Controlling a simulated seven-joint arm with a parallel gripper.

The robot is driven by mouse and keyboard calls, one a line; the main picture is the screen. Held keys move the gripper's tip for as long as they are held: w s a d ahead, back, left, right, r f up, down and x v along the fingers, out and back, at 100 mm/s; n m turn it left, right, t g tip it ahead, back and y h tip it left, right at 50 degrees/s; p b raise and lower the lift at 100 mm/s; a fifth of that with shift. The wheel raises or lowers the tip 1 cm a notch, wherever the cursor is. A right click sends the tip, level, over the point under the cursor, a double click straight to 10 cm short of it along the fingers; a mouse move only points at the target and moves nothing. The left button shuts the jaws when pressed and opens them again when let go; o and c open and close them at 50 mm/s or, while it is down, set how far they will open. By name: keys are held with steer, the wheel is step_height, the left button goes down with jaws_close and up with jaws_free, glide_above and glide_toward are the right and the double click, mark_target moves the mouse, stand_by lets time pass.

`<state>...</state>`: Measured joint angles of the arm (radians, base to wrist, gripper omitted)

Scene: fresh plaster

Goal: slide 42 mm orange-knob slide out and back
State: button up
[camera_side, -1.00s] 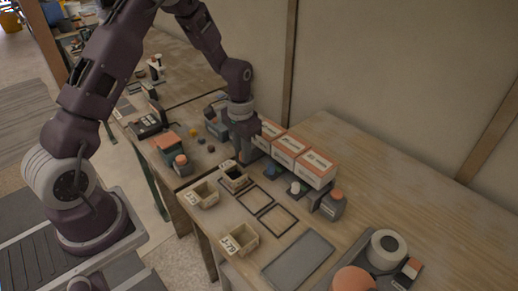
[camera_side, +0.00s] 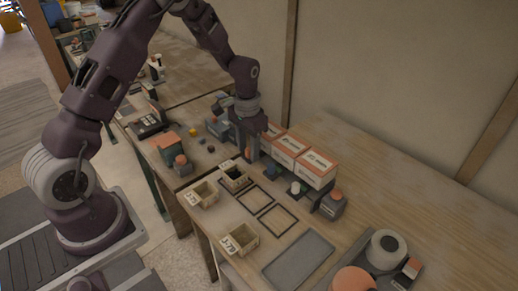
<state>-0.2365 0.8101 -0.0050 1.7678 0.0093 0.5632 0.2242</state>
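A dark grey block with an orange knob (camera_side: 337,196) stands at the right end of a row on the bench, in front of the white and orange boxes. A second grey piece with an orange top (camera_side: 181,161) stands further left, near the bench's front edge. I cannot tell for certain which is the 42 mm slide. My gripper (camera_side: 251,158) points down at the left end of the row, left of the blue knob (camera_side: 271,171) and apart from both orange-topped pieces. Its fingertips are small and dark, so its opening and any contact are unclear.
White and orange boxes (camera_side: 317,168) stand close behind the row. A white knob (camera_side: 296,187) sits between the blue and orange ones. A grey mat (camera_side: 298,260) is bare.

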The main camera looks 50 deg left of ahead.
step_height(320, 180, up, 8)
steer(key=shift+r, duration=0.1)
stand_by(0.5)
